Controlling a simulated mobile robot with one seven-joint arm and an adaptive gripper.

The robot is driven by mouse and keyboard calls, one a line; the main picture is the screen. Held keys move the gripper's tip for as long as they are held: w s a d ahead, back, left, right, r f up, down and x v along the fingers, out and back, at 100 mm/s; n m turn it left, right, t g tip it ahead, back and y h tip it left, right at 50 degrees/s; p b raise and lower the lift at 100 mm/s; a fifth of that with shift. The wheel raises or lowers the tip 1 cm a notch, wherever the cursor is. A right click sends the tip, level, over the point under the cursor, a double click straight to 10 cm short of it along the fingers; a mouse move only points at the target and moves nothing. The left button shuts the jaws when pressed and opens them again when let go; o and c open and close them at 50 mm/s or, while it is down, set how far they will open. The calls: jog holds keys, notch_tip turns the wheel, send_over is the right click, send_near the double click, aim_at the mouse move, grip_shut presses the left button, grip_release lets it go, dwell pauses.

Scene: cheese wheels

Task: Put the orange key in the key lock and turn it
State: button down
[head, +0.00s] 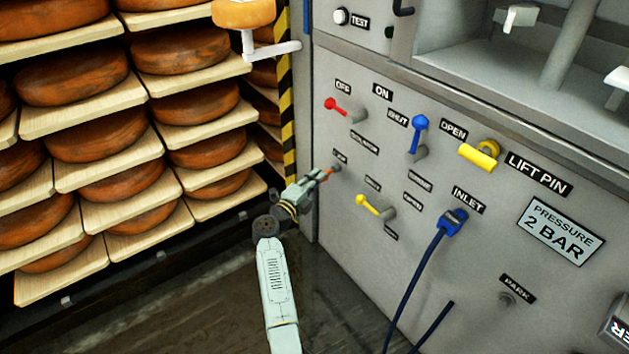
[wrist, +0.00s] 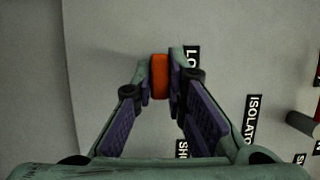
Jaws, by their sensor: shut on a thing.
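My gripper (head: 322,176) reaches to the left part of the grey panel and is shut on the orange key (head: 329,172). In the wrist view the orange key (wrist: 159,76) stands upright between the two fingertips of my gripper (wrist: 160,78), close to the panel face. The key lock (head: 337,168) is at the key's far end, under a small black label. In the wrist view the key and fingers hide the lock, and a partly covered label starting "LO" (wrist: 191,58) is just right of the key. I cannot tell how deep the key sits in the lock.
The grey panel (head: 400,280) carries a red lever (head: 338,106), blue lever (head: 419,125), yellow lever (head: 368,205) and yellow lift pin (head: 480,154). A blue plug with hose (head: 453,222) sits at INLET. Shelves of cheese wheels (head: 75,75) stand left, beside a striped post (head: 286,110).

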jog(key=shift+w+d, duration=0.7)
jog(key=shift+d, duration=0.25)
jog(key=c, duration=1.5)
grip_release()
jog(key=shift+c, duration=0.2)
jog(key=v, duration=1.2)
